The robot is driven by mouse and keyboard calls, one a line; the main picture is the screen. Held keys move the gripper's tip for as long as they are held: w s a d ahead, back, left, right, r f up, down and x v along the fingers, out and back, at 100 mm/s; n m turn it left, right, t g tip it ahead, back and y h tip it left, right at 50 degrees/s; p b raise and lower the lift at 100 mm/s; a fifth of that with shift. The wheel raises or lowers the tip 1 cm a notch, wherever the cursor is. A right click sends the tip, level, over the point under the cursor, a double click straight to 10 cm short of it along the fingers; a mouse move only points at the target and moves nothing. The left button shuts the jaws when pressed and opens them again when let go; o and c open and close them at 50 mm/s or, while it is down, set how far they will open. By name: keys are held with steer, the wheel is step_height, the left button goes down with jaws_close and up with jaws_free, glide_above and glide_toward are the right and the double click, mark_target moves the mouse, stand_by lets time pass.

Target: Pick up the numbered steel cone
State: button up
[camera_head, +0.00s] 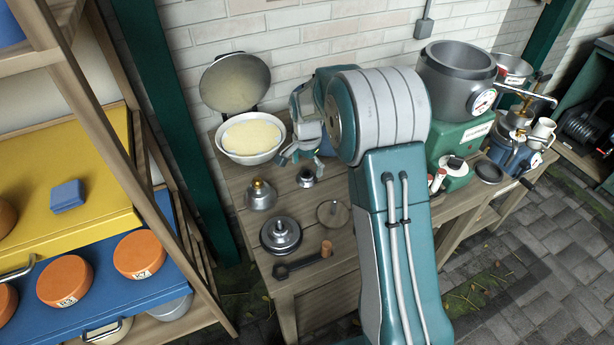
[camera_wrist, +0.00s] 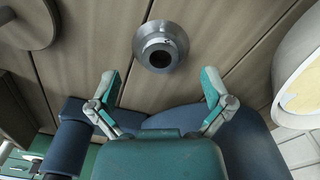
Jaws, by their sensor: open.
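A small steel cone (camera_head: 306,177) with a wide round base stands upright on the wooden bench, left of my arm. In the wrist view the cone (camera_wrist: 176,37) shows from above, with a dark round hole in its top. No number is readable on it. My gripper (camera_head: 301,159) hangs just behind the cone, partly hidden by my arm. In the wrist view my gripper (camera_wrist: 160,82) is open, its green-tipped fingers spread wide. The cone lies just beyond the fingertips, roughly centred between them, and nothing is held.
A white bowl (camera_head: 254,157) stands behind left. A brass-topped steel dome (camera_head: 260,198), stacked steel discs (camera_head: 281,236), a flat disc with a peg (camera_head: 333,213) and a dark-handled tool (camera_head: 296,265) lie nearer. A green machine (camera_head: 457,140) with a steel pot stands right.

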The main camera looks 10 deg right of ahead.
step_height(320, 180, down, 3)
steer(key=shift+a+r, duration=0.15)
steer(key=c, duration=1.2)
